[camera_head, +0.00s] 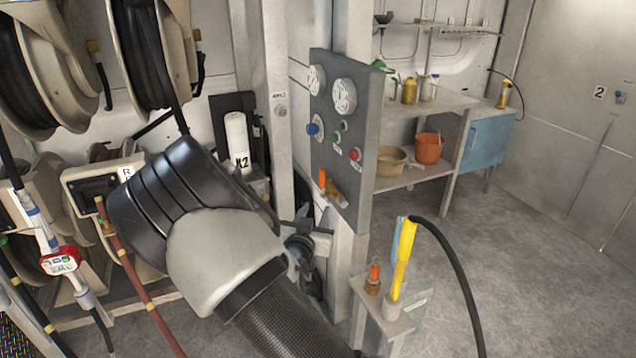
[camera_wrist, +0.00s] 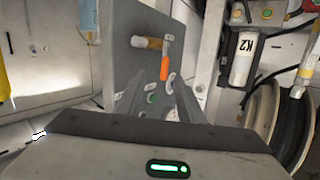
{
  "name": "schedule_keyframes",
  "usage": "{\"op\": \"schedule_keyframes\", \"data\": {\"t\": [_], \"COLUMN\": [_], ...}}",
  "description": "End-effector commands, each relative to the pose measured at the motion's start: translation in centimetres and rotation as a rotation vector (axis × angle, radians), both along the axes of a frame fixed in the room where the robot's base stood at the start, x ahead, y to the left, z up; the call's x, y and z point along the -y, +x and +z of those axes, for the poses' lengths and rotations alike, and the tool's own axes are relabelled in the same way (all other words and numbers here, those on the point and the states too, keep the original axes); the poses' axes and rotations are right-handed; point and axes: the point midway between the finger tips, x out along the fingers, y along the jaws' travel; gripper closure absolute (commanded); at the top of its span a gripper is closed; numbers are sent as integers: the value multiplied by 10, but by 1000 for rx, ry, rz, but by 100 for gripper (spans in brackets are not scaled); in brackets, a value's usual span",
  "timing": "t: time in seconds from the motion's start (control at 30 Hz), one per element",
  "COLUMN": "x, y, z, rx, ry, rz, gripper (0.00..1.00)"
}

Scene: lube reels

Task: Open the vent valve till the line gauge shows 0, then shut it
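A grey panel (camera_head: 342,120) carries two round white gauges, an upper left gauge (camera_head: 316,80) and a right gauge (camera_head: 344,97). Their readings are too small to tell, as is which is the line gauge. A valve with an orange lever (camera_head: 322,181) and brass body (camera_head: 338,193) sits low on the panel. The orange lever (camera_wrist: 165,67) and brass body (camera_wrist: 147,43) also show in the wrist view, beyond my fingertips. My gripper (camera_wrist: 158,92) is open and empty, its fingers apart and pointing toward the panel.
A blue knob (camera_head: 312,129), green button (camera_head: 337,138) and red button (camera_head: 344,126) are on the panel. A small stand (camera_head: 400,325) holds a yellow-handled nozzle (camera_head: 404,255) with a black hose. Hose reels (camera_head: 60,75) crowd the left. Floor at right is clear.

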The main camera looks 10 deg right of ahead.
Motion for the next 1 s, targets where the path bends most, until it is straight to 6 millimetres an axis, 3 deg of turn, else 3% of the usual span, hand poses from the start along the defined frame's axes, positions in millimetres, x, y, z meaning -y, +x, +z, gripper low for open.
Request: {"op": "schedule_keyframes", "data": {"t": [0.17, 0.37, 1.0], "x": [-10, -6, 37], "y": [3, 17, 140], "z": [-2, 0, -1], "rx": [111, 127, 125], "ry": [-100, -110, -109], "rz": [27, 30, 30], "gripper": [65, 65, 65]}}
